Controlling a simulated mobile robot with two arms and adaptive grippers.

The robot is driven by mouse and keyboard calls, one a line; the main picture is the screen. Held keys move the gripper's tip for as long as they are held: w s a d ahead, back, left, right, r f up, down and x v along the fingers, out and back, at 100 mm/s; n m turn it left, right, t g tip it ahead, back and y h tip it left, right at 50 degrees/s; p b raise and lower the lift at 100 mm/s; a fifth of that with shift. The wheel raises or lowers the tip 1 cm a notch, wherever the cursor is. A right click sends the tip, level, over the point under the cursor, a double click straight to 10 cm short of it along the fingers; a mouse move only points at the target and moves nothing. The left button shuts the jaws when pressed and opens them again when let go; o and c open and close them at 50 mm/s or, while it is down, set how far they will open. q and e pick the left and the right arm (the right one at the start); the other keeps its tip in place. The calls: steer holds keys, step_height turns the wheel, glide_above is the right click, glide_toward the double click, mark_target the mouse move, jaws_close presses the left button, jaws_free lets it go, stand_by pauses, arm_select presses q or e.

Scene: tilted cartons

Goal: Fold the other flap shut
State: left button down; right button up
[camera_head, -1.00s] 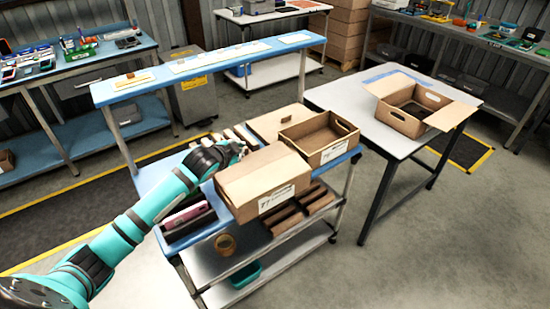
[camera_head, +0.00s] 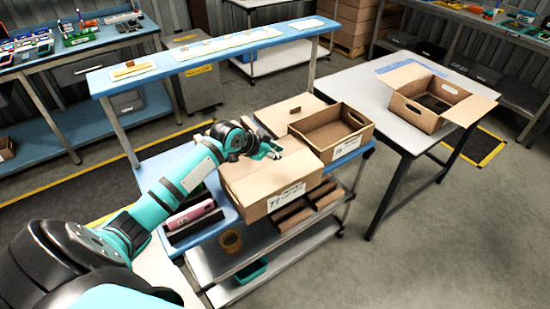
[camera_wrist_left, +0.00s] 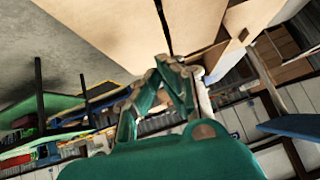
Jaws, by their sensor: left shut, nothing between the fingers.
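A brown carton (camera_head: 270,183) with a printed label on its front side stands on the blue top of the cart. Its top looks mostly covered by flaps lying nearly flat. In the left wrist view a carton flap (camera_wrist_left: 105,30) lies beside another panel (camera_wrist_left: 200,20), with a narrow dark gap between them. My left gripper (camera_head: 274,153) is shut and empty, at the carton's top near its far edge. Its fingertips (camera_wrist_left: 172,62) show close to the gap; whether they touch the cardboard I cannot tell. My right gripper is not in view.
An open bin (camera_head: 330,133) stands just behind the carton on the cart. Another carton with open flaps (camera_head: 436,97) stands on the right table (camera_head: 375,95). A raised blue shelf (camera_head: 215,50) runs behind the cart.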

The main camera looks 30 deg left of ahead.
mark_target(276, 166)
arm_select(q)
step_height(276, 166, down, 3)
steer(key=shift+r+p, duration=0.2)
steer(key=shift+p, duration=0.15)
steer(key=shift+a+f, duration=0.25)
steer(key=shift+f, duration=0.45)
steer(key=shift+w, duration=0.1)
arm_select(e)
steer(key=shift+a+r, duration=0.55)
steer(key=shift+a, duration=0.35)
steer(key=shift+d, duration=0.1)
